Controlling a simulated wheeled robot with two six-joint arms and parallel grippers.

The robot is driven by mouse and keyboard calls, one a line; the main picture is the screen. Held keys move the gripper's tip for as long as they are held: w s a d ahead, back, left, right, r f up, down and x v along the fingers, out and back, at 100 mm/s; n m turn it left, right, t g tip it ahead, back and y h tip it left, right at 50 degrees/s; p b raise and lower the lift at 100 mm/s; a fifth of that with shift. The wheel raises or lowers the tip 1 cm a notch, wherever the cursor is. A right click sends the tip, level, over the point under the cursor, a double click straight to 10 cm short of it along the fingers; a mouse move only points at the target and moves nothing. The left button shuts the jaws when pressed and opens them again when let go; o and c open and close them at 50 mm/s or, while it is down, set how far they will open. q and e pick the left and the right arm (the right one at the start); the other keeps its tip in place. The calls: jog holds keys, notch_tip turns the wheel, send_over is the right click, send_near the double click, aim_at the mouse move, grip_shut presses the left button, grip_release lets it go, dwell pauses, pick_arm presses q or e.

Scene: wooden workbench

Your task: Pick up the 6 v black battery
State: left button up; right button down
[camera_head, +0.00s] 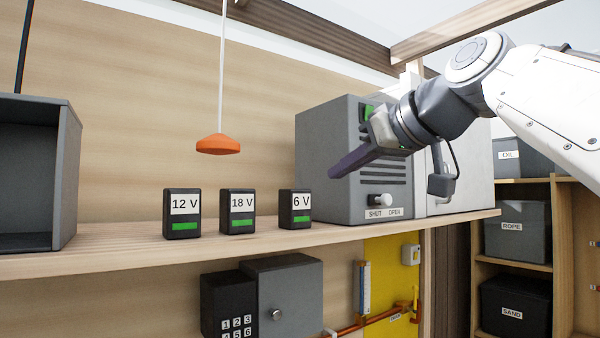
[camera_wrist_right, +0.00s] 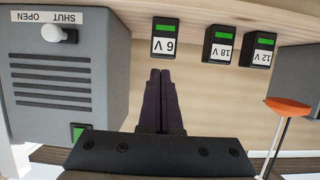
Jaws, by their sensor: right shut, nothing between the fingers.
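The black 6 V battery (camera_head: 295,208) stands upright on the wooden shelf, with a white label and a green bar on its front. It is the rightmost of three batteries in the head view, close to the grey machine. It also shows in the right wrist view (camera_wrist_right: 165,38), upside down, straight beyond the fingertips. My right gripper (camera_head: 332,174) is shut and empty, in front of the grey machine, above and to the right of the battery. In the right wrist view its fingers (camera_wrist_right: 160,74) are together and apart from the battery. My left gripper is not in view.
The 18 V battery (camera_head: 238,212) and 12 V battery (camera_head: 182,214) stand to the left on the shelf (camera_head: 330,235). The grey machine (camera_head: 318,150) with a white knob stands to the right. An orange pendant (camera_head: 218,145) hangs above. A grey open box (camera_head: 65,170) is far left.

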jog(key=p, duration=0.7)
send_over(295, 208)
jog(key=w, duration=0.2)
jog(key=shift+d+r, duration=0.15)
jog(key=shift+d, duration=0.05)
jog(key=shift+s+d+f+b, duration=0.15)
jog(key=shift+f+b, duration=0.15)
jog(key=shift+f, duration=0.15)
jog(key=shift+s+d+f+b, duration=0.1)
jog(key=shift+f+b, duration=0.2)
jog(key=shift+f, duration=0.25)
jog(key=shift+f+b, duration=0.1)
jog(key=shift+b, duration=0.2)
jog(key=shift+f, duration=0.1)
